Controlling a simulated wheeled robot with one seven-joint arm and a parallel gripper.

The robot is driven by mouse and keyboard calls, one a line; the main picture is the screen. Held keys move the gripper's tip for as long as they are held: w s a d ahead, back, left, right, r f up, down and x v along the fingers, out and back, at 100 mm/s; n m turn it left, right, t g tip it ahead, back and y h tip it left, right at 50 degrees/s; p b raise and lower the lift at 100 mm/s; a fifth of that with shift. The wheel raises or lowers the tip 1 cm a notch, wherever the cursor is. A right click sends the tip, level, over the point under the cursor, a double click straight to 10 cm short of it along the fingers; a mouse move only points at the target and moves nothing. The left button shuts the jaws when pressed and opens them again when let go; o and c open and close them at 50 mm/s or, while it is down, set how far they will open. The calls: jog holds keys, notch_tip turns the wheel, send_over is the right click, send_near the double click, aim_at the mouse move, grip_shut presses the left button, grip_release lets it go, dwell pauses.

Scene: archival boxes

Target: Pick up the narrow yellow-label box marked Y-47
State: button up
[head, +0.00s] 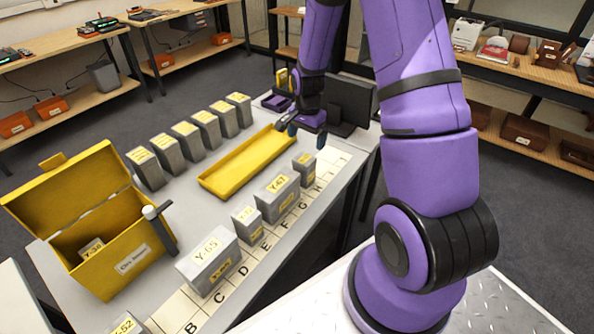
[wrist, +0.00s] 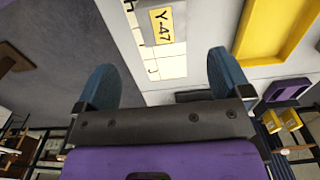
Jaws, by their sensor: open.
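A narrow grey box (wrist: 143,20) with a yellow label reading Y-47 stands at the top of the wrist view, cut by the frame edge. It seems to be the small end box (head: 304,166) of the front row in the head view, where its label is too small to read. A wider grey box (head: 277,194) beside it has a similar label, Y-47 or Y-41. My gripper (head: 307,136) is open and empty above the table's far end, apart from the small box. In the wrist view its blue fingers (wrist: 163,72) are spread, with the Y-47 box beyond them.
A lettered strip (head: 262,250) runs along the front row, with another narrow box (head: 246,222) and the large Y-65 box (head: 208,262). A yellow tray (head: 240,166) lies behind. Several grey boxes (head: 189,138) line the back. An open yellow box (head: 118,250) stands left; a dark screen (head: 350,104) stands near my gripper.

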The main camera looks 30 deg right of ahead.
aim_at(304, 158)
jog(key=shift+w+a+f, duration=0.1)
jog(key=shift+f, duration=2.75)
jog(key=shift+w+a+f, duration=0.1)
jog(key=shift+f, duration=2.75)
jog(key=c, duration=1.1)
jog(key=shift+c, duration=0.2)
jog(key=shift+r, duration=0.1)
